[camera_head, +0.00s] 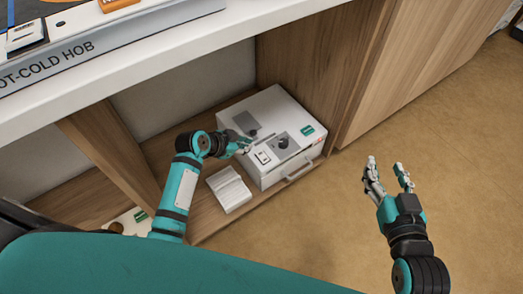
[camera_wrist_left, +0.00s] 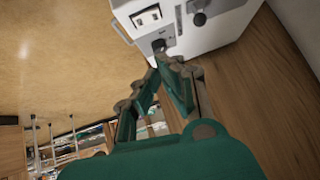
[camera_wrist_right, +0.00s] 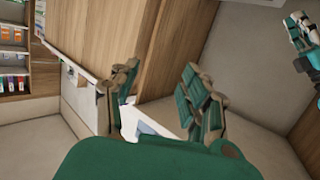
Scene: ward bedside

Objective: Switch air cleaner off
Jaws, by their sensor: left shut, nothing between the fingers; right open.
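The air cleaner appears to be the white box (camera_head: 262,108) on the wooden lower shelf. Its top panel carries a white rocker switch (camera_head: 263,157) and a black knob (camera_head: 283,142). The left wrist view also shows the switch (camera_wrist_left: 147,15), the knob (camera_wrist_left: 198,18) and a small dark round part (camera_wrist_left: 158,45). My left gripper (camera_head: 245,146) is shut and empty, just left of the switch. In its wrist view its fingertips (camera_wrist_left: 166,60) are close to the dark round part; I cannot tell whether they touch. My right gripper (camera_head: 388,164) is open and empty, over the floor at right.
A white ribbed item (camera_head: 229,188) lies on the shelf beside the box. A metal handle (camera_head: 300,172) sticks out from the box front. A white counter (camera_head: 180,42) overhangs the shelf, and a wooden panel (camera_head: 395,70) stands at right. The brown floor (camera_head: 450,140) is clear.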

